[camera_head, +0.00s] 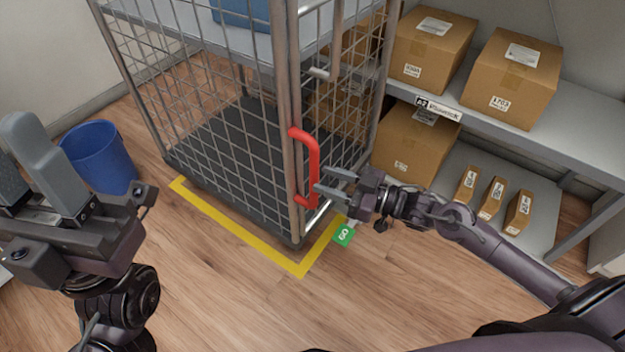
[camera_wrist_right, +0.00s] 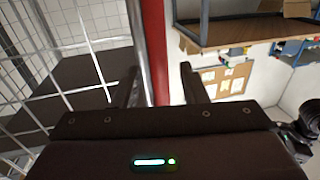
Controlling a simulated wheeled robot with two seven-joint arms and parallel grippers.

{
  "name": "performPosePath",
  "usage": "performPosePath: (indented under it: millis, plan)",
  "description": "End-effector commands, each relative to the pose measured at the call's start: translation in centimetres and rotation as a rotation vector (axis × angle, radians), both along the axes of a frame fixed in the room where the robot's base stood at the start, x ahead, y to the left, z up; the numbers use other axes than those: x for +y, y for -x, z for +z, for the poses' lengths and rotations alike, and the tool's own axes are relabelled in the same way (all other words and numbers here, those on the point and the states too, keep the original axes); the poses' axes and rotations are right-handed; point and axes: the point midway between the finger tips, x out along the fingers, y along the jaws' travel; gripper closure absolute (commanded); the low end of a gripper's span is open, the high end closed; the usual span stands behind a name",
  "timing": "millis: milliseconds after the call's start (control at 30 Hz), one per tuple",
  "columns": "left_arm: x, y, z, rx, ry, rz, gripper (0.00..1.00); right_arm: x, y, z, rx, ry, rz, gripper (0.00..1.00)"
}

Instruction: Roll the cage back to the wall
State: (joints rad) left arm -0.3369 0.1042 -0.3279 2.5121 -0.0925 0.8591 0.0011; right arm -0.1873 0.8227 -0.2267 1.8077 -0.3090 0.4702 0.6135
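The wire roll cage (camera_head: 215,130) stands upright in the head view, with a dark base and a grey shelf. A red handle (camera_head: 317,160) is fixed to its near right post. My right gripper (camera_head: 320,194) is at the lower part of this handle, its fingers apart. In the right wrist view the red handle (camera_wrist_right: 155,45) runs between the two fingers, with a gap on the right side. My left gripper (camera_head: 30,165) is at the left edge, raised, with its fingers apart and nothing visible between them. It is away from the cage.
Yellow tape (camera_head: 240,232) marks a corner on the wooden floor around the cage's near side. A green tag (camera_head: 344,235) lies by the tape. A blue bin (camera_head: 98,157) stands left of the cage. A grey rack (camera_head: 480,120) with cardboard boxes stands on the right.

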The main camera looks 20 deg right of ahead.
Motion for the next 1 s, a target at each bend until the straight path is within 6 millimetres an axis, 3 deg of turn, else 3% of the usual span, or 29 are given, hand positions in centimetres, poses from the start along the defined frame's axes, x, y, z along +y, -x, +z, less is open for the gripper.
performPosePath:
  millis: [300,600,900,1000]
  plan:
    - [-0.1,-0.1,-0.8,-0.014,-0.003,0.002,0.64,2.8,-2.5,-0.1,-0.001,0.001,-0.002,0.61]
    - [-0.1,-0.1,-0.7,-0.016,-0.004,0.001,0.64,3.0,-2.6,-0.1,0.001,0.002,-0.002,0.61]
    - [-0.1,-0.1,-0.7,-0.016,-0.004,0.001,0.64,3.0,-2.6,-0.1,0.001,0.002,-0.002,0.99]
    - [-0.1,-0.1,-0.7,-0.016,-0.003,0.001,0.64,3.0,-2.6,-0.1,0.001,0.002,-0.002,1.00]
